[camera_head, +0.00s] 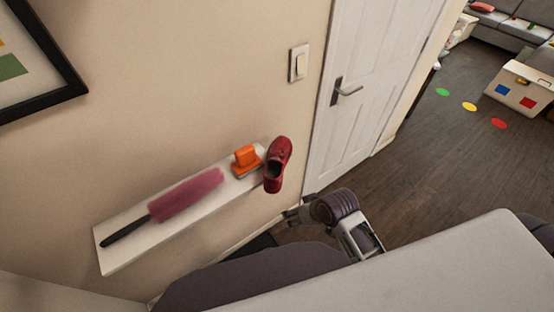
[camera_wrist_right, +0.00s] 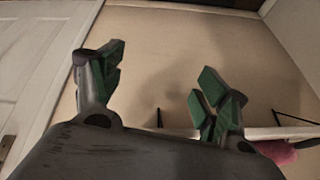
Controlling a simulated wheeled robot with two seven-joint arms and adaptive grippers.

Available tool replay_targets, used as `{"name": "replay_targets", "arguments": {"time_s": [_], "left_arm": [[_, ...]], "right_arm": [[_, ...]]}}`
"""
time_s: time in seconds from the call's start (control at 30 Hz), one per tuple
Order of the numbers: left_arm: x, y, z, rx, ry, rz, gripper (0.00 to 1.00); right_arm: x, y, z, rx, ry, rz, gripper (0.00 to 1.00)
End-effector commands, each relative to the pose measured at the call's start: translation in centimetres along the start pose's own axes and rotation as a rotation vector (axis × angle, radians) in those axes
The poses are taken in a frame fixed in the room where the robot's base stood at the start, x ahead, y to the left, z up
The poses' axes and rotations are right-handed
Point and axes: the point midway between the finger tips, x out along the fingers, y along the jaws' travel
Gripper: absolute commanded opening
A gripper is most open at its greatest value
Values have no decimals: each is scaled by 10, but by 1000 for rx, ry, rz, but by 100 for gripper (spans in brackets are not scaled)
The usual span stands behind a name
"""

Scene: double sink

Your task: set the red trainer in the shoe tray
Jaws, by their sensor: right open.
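The red trainer (camera_head: 278,165) rests at the right end of the narrow white wall shelf (camera_head: 118,254), sole toward the shelf's edge. My right gripper (camera_head: 290,214) is below and slightly right of the trainer in the head view, apart from it. In the wrist view the right gripper (camera_wrist_right: 161,78) has its green-padded fingers spread, with only bare wall between them. The trainer does not show in the wrist view. A dark flat thing (camera_head: 259,244) lies low by the wall, partly hidden by my body; I cannot tell whether it is the shoe tray. My left gripper is out of view.
An orange-handled brush (camera_head: 246,160) sits beside the trainer on the shelf, and a pink duster (camera_head: 187,195) lies further left; its pink head also shows in the wrist view (camera_wrist_right: 277,151). A white door (camera_head: 358,100) stands right of the shelf. Open wooden floor (camera_head: 440,145) lies beyond.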

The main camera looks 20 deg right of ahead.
Motion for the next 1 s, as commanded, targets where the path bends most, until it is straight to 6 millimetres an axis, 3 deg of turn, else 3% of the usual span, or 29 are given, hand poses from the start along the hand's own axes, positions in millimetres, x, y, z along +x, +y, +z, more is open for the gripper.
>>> {"name": "replay_targets", "arguments": {"time_s": [0.03,0.2,0.5,0.7,1.0], "left_arm": [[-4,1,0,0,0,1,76],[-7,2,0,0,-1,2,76],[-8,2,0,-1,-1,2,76],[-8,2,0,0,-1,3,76],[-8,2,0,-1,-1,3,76]], "right_arm": [[-15,-15,-13,21,43,-47,75],[-42,-60,-45,105,170,-211,75],[-84,-122,-94,289,354,-494,75],[-114,-149,-121,431,446,-670,75],[-158,-170,-156,675,553,-919,75]]}}
